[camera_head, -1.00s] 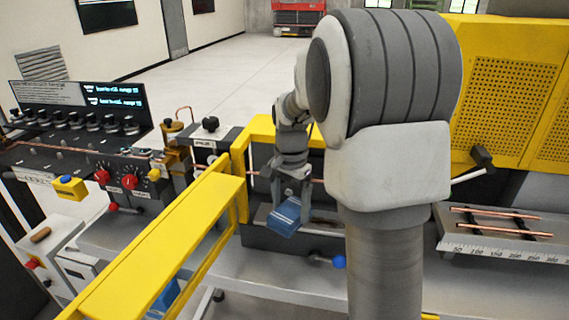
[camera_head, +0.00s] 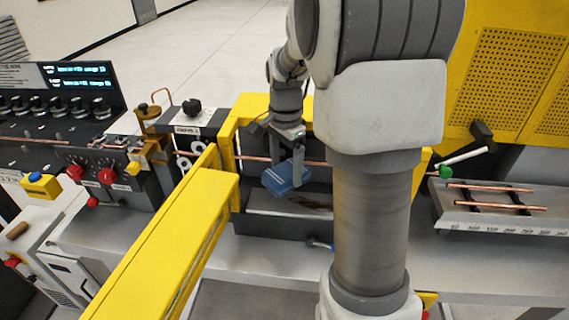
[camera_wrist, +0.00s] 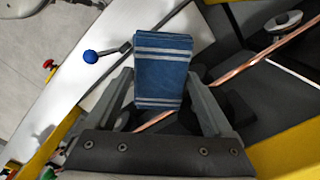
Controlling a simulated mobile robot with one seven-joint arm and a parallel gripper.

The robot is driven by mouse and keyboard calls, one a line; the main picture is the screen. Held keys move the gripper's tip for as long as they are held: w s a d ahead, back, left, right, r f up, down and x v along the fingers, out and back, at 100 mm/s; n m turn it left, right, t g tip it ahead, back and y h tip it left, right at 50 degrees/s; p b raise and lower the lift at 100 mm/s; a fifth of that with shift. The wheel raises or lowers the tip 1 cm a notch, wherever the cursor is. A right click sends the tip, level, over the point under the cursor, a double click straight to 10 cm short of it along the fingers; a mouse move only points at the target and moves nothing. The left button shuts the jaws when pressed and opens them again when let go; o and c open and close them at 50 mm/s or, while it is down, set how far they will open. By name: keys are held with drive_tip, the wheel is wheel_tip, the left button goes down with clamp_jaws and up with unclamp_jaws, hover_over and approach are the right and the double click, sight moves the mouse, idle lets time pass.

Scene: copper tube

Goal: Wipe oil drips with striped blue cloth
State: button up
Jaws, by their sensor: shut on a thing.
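The striped blue cloth (camera_head: 284,179) is a folded pad held in my gripper (camera_head: 290,160), above the grey tray (camera_head: 262,203) of the machine. In the wrist view the cloth (camera_wrist: 163,68) shows white stripes and sits between the two fingers of my gripper (camera_wrist: 163,82), which is shut on it. A dark brownish patch (camera_head: 318,204), which looks like oil, lies on the tray below and right of the cloth. The cloth is apart from it in the head view. My arm hides part of the tray's right side.
A copper tube (camera_head: 252,158) runs across the machine close by my gripper; it also shows in the wrist view (camera_wrist: 290,40). A yellow guard frame (camera_head: 165,245) stands at front left. A blue-knobbed lever (camera_wrist: 90,57) sticks out at the bench front. Copper tubes (camera_head: 500,207) lie on a rack at right.

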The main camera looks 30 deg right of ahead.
drive_tip(key=f+b, duration=0.4)
drive_tip(key=f, duration=0.1)
drive_tip(key=shift+w+d+f, duration=0.1)
drive_tip(key=shift+d+f, duration=0.1)
drive_tip(key=shift+f, duration=0.1)
drive_tip(key=shift+w+d+f, duration=0.1)
drive_tip(key=shift+w+f, duration=0.15)
drive_tip(key=shift+s+r, duration=0.1)
drive_tip(key=shift+f+b, duration=0.75)
drive_tip(key=shift+f, duration=0.25)
drive_tip(key=shift+s+d+r, duration=0.15)
drive_tip(key=shift+s+d, duration=1)
drive_tip(key=shift+d, duration=0.3)
drive_tip(key=shift+s+d+f, duration=0.1)
drive_tip(key=shift+s+d, duration=0.95)
drive_tip(key=shift+d, duration=0.5)
drive_tip(key=shift+s+d+f, duration=0.1)
drive_tip(key=shift+s+d, duration=1)
drive_tip(key=shift+d, duration=0.45)
drive_tip(key=shift+s+d+f, duration=0.1)
drive_tip(key=shift+s+d, duration=0.95)
drive_tip(key=shift+d, duration=0.5)
drive_tip(key=shift+r, duration=0.2)
